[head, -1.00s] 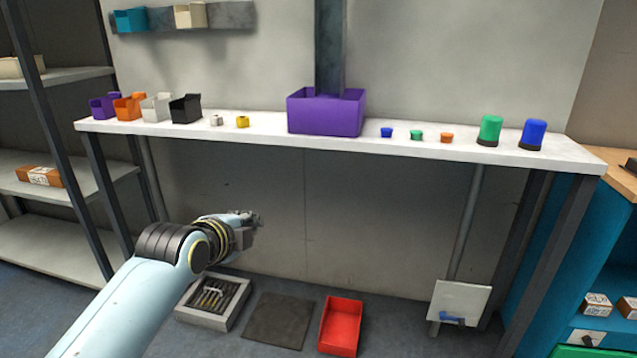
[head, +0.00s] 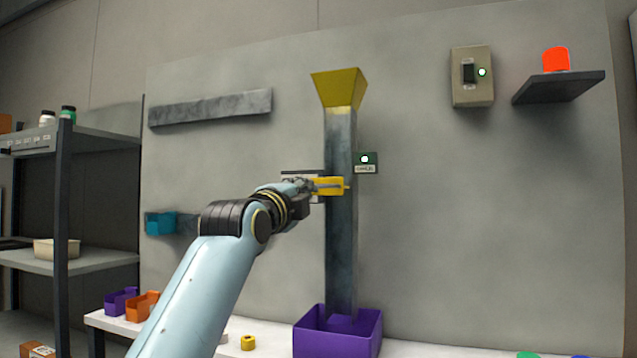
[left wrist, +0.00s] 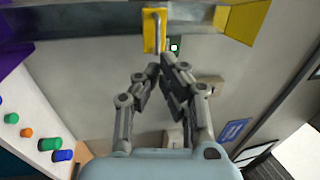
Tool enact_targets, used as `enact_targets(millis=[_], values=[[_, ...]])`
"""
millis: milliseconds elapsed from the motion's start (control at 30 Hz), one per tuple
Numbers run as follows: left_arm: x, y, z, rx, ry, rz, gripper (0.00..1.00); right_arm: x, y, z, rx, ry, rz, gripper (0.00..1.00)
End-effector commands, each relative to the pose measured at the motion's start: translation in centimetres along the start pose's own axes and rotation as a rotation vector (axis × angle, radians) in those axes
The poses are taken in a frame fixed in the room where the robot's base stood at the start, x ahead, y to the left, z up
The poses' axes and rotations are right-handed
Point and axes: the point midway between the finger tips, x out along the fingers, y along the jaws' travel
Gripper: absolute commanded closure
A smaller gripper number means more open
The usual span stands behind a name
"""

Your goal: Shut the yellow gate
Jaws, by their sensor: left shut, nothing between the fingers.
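The yellow gate (head: 328,186) sits across the grey chute (head: 341,245), about midway up it. In the left wrist view the gate (left wrist: 150,32) is a yellow plate with a grey bar on its face. My left gripper (head: 307,188) is at the gate's left end in the head view, shut and empty. In the left wrist view my left gripper's fingertips (left wrist: 160,68) are together, close to the gate's edge; I cannot tell whether they touch it. My right gripper is not in view.
A yellow funnel (head: 339,88) tops the chute and a purple bin (head: 338,340) stands under it. A small label with a lit lamp (head: 365,160) is right of the gate. A switch box (head: 472,76) and a shelf (head: 558,87) with a red beacon (head: 556,58) are further right.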

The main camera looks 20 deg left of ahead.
Motion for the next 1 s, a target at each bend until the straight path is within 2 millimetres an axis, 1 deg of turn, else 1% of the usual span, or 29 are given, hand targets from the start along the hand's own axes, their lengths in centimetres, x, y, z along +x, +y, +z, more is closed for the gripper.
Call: enact_targets(millis=[33,200,300,400,600,1000], values=[[1.3,-0.4,0.0,0.001,0.000,0.001,1.00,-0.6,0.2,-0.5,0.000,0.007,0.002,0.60],[4.8,-0.3,0.0,0.000,0.000,0.001,1.00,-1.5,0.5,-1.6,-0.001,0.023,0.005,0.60],[6.4,-0.3,0.0,0.000,0.000,0.002,1.00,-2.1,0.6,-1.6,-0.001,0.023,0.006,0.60],[7.6,-0.2,0.0,0.000,0.000,0.002,1.00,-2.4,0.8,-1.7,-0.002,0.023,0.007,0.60],[8.5,0.0,0.0,0.000,0.000,0.001,1.00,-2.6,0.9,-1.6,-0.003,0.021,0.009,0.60],[8.5,0.0,0.0,0.000,0.000,0.001,1.00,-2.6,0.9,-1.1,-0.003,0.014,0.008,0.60]])
